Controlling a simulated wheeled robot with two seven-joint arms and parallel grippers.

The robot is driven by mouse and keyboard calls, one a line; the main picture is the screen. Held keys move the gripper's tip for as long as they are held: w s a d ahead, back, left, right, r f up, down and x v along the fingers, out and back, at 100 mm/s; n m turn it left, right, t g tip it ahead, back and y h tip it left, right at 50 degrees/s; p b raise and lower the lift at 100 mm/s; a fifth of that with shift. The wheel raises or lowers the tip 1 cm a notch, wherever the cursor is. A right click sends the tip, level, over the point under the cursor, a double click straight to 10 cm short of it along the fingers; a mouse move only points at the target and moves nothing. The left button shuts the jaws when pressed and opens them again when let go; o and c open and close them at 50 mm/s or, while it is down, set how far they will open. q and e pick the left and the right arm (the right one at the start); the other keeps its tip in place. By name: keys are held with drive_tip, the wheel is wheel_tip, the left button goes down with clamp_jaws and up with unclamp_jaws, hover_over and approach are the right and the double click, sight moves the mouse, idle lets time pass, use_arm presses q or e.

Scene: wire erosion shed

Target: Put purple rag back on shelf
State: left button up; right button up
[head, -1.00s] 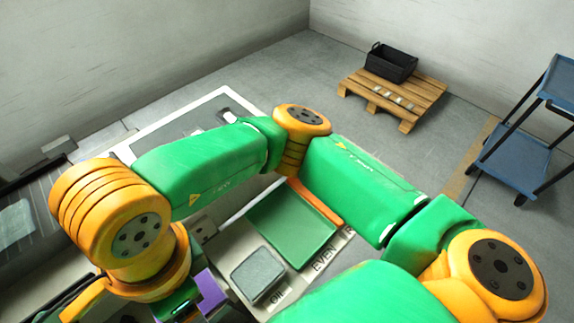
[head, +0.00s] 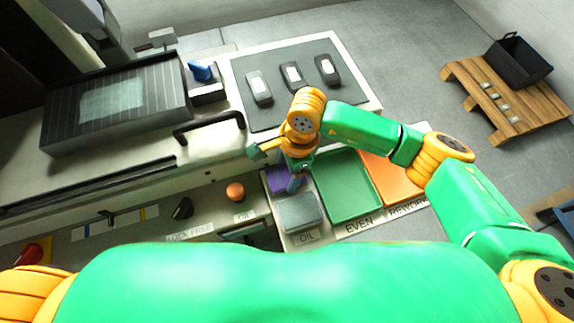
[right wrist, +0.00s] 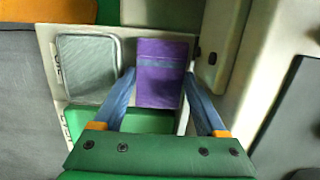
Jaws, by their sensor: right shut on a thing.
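The purple rag (head: 276,178) is a small folded rectangle by the grey oil pad at the end of the cream shelf (head: 326,231). My right gripper (head: 294,184) reaches down to it in the head view and hides part of it. In the right wrist view the rag (right wrist: 161,75) lies between the two blue fingers of my right gripper (right wrist: 159,74), which is shut on its sides. I cannot tell whether the rag is lifted or rests on the shelf. My left gripper is not in view.
The grey oil pad (head: 299,212), green tray (head: 348,187) and orange tray (head: 391,177) sit beside the rag. A dark mat (head: 263,112) with three small parts lies behind. A black crate (head: 518,60) stands on a pallet (head: 478,91) at right.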

drive_tip(key=shift+f, duration=0.15)
drive_tip(key=shift+f+b, duration=0.15)
drive_tip(key=shift+b, duration=0.25)
drive_tip(key=o, duration=1.1)
drive_tip(key=shift+o, duration=0.2)
drive_tip(key=shift+r+p, duration=0.4)
drive_tip(key=shift+p, duration=0.05)
drive_tip(key=shift+r+b, duration=0.3)
drive_tip(key=shift+r, duration=0.05)
wheel_tip(320, 180, up, 11)
drive_tip(key=d+b, duration=0.1)
drive_tip(key=b, duration=0.1)
drive_tip(key=shift+w+d, duration=0.25)
drive_tip(key=shift+d, duration=0.1)
